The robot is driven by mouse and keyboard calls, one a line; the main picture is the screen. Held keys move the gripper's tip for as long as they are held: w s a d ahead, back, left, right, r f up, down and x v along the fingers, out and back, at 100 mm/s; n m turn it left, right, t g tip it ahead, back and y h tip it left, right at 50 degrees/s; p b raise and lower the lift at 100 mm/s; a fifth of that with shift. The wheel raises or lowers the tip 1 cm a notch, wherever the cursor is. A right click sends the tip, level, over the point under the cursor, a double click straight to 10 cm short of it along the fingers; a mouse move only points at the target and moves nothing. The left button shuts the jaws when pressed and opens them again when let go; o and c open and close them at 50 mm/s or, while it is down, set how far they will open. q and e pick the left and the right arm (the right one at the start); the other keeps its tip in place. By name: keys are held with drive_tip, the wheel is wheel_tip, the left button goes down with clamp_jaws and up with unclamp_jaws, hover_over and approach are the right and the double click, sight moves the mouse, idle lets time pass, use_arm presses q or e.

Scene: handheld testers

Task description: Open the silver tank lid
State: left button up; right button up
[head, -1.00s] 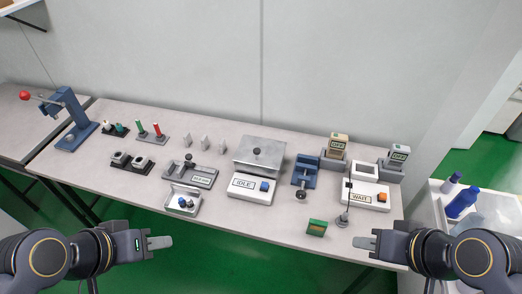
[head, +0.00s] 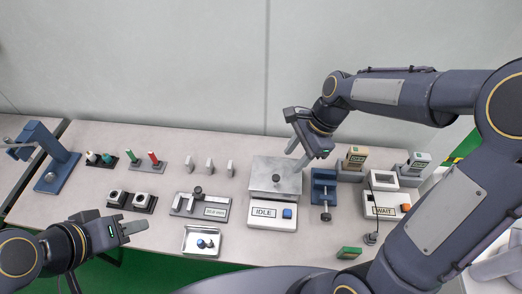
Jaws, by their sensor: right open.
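The silver tank (head: 262,171) stands at the middle of the table behind a white box labelled IDLE. Its flat lid lies closed on top, with a dark round knob (head: 277,178) at the centre. My right gripper (head: 299,160) is open, above the right part of the lid, with its fingers pointing down and a little to the right of the knob. It looks empty; whether it touches the lid I cannot tell.
A blue vise (head: 324,188) stands close to the right of the tank. The white WAIT tester (head: 386,204) is further right, partly near my right arm. A slotted grey fixture (head: 214,210) and a silver tray (head: 190,247) are to the left. Clear table lies left of the tray.

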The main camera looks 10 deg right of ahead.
sight(277, 177)
drive_tip(key=shift+m, duration=0.3)
drive_tip(key=x, duration=0.8)
drive_tip(key=shift+w+a+f, duration=0.2)
drive_tip(key=shift+w+a, duration=0.1)
drive_tip(key=shift+w, duration=0.1)
drive_tip(key=shift+c, duration=0.2)
clamp_jaws()
